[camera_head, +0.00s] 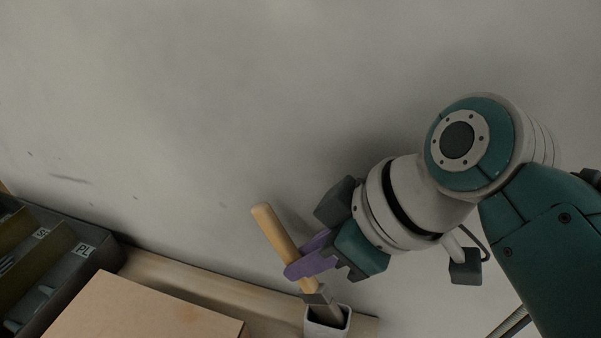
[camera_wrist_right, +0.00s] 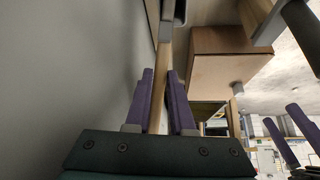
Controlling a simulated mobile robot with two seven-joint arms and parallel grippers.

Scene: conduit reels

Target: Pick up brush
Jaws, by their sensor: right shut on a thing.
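The brush (camera_head: 276,235) has a pale wooden handle and a grey metal band; in the head view it leans, handle up, with its lower end in a small white holder (camera_head: 311,328). My right gripper (camera_head: 308,262) has its purple fingers shut on the handle, above the metal band. In the right wrist view the brush (camera_wrist_right: 161,92) runs between the two purple fingers (camera_wrist_right: 160,85). The bristles are hidden by the holder. My left gripper (camera_wrist_right: 281,113) shows only in the right wrist view, at the right edge, with its purple fingers apart and nothing visible between them.
A wooden ledge (camera_head: 190,282) runs along the bottom of the head view. A brown box (camera_head: 140,312) stands left of the holder. A grey bin (camera_head: 90,262) with labelled compartments is at the far left. The grey surface above is clear.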

